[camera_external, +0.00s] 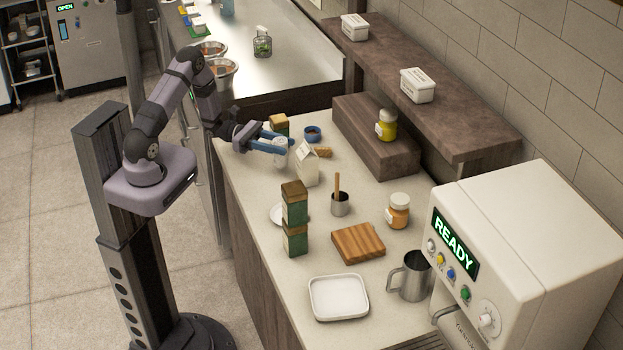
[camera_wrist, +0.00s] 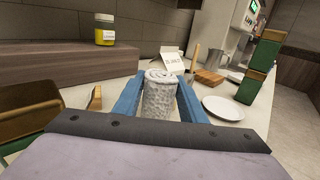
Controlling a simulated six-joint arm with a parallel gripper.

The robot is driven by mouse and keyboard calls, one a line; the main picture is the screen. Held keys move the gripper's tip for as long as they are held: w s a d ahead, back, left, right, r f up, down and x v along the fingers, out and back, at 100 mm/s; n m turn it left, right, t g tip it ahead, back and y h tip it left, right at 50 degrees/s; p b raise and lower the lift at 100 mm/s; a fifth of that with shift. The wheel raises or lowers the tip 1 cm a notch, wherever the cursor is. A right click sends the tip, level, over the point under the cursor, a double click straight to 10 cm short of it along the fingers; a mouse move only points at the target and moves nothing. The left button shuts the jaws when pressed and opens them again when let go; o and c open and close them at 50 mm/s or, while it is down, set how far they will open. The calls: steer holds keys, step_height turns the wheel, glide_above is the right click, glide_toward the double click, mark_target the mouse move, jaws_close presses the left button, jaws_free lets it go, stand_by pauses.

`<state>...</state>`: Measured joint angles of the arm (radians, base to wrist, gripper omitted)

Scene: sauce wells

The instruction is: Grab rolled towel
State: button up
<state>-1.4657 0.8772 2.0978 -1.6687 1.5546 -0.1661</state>
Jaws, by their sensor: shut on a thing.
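The rolled towel (camera_wrist: 159,96) is white, textured and upright in the wrist view, with its spiral end on top. My gripper (camera_wrist: 160,92) has blue fingers on both sides of the towel and is shut on it. In the external view my gripper (camera_external: 285,148) is over the far left part of the counter, and part of the towel (camera_external: 281,161) shows pale beneath the fingers. The lower end of the towel is hidden by my gripper in the wrist view, so I cannot tell whether it touches the counter.
A white carton (camera_external: 307,166) stands close right of my gripper. A green and brown box (camera_external: 279,124) and a blue bowl (camera_external: 313,133) are behind it. A wooden step (camera_external: 375,150) edges the back.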

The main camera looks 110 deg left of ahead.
steer(key=shift+r+b, duration=0.5)
steer(key=shift+r, duration=3.15)
